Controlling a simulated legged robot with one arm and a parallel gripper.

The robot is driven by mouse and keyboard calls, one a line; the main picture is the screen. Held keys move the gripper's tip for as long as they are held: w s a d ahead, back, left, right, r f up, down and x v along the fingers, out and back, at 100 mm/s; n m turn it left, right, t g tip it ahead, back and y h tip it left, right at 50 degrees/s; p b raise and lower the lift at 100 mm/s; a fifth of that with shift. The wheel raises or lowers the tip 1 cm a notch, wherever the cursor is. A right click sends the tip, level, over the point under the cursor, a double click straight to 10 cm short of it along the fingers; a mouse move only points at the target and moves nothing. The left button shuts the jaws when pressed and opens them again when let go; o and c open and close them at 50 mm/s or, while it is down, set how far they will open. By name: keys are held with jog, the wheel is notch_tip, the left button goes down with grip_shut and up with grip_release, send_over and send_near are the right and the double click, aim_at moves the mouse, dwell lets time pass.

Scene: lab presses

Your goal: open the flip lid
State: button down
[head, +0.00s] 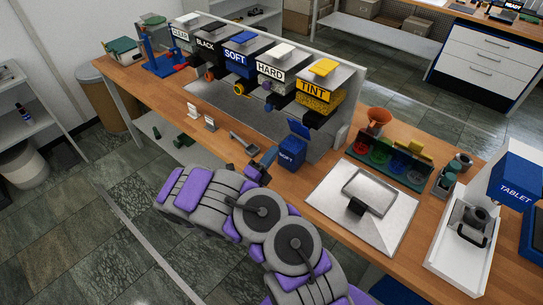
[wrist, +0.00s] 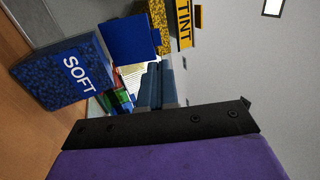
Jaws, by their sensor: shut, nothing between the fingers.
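A small blue box marked SOFT (head: 291,156) stands on the wooden bench in front of the dispenser row. It also shows, turned sideways, in the wrist view (wrist: 70,74). Its blue flip lid (head: 298,129) is raised, standing up from the box's back edge; the lid also shows in the wrist view (wrist: 130,40). My gripper (head: 270,156) is just left of the box in the head view, and its fingers (wrist: 160,85) show in the wrist view. The gripper is shut and empty. Whether it touches the box cannot be told.
Dispensers marked BLACK, SOFT, HARD and TINT (head: 313,92) line the bench behind. A metal plate (head: 333,221) and a white tray (head: 437,257) are to the right.

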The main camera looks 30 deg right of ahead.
aim_at(296, 122)
jog(key=b+x, duration=0.2)
jog(key=x, duration=0.9)
